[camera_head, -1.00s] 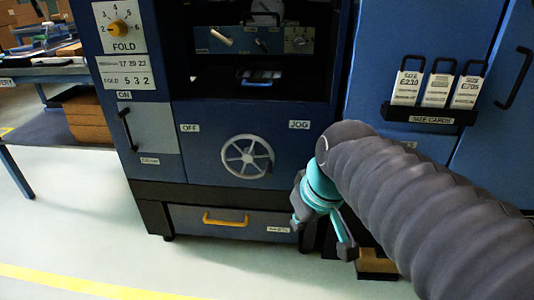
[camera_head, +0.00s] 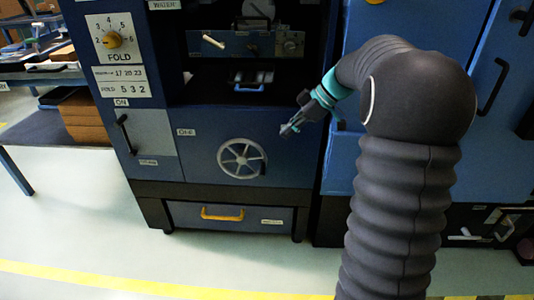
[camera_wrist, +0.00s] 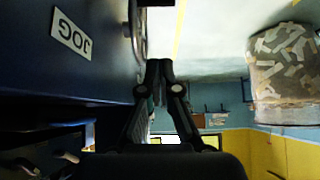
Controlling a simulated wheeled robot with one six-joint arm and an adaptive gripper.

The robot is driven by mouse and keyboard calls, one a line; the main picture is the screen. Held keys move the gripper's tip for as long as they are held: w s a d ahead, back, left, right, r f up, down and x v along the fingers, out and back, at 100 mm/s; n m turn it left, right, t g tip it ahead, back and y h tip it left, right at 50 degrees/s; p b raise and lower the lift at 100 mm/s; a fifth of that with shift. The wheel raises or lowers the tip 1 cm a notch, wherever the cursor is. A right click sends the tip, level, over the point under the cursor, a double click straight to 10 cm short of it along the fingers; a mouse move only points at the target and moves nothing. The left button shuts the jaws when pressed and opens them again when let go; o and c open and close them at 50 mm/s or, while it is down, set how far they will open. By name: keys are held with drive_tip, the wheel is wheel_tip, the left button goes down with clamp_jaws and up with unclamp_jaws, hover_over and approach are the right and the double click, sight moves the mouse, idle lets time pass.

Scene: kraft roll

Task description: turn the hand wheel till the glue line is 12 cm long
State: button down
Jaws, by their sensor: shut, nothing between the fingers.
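The grey spoked hand wheel (camera_head: 242,158) is on the blue machine front, below the dark opening. My gripper (camera_head: 288,131) is up and right of the wheel in the head view, its fingers pointing toward the wheel side. In the wrist view the fingers (camera_wrist: 160,68) are closed together with nothing between them. A curved grey piece of the wheel rim (camera_wrist: 138,30) shows close beyond the tips in that view; I cannot tell whether they touch it. I cannot make out a glue line in either view.
An instrument panel (camera_head: 248,43) with small knobs sits inside the opening above. The fold dial (camera_head: 113,39) is at upper left and a drawer with a yellow handle (camera_head: 222,214) is below. Floor in front is clear.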

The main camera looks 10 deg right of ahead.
drive_tip(key=x, duration=1)
drive_tip(key=shift+w, duration=0.1)
wheel_tip(320, 180, down, 2)
drive_tip(key=shift+d+f+p, duration=0.15)
drive_tip(key=shift+f+p, duration=0.05)
drive_tip(key=shift+p, duration=0.1)
drive_tip(key=shift+f, duration=0.8)
drive_tip(key=shift+f+b, duration=0.15)
drive_tip(key=shift+b, duration=0.2)
drive_tip(key=shift+f+b, duration=0.15)
drive_tip(key=shift+b, duration=0.25)
drive_tip(key=shift+d+y+b, duration=0.15)
drive_tip(key=shift+y+b, duration=0.15)
drive_tip(key=shift+b, duration=0.05)
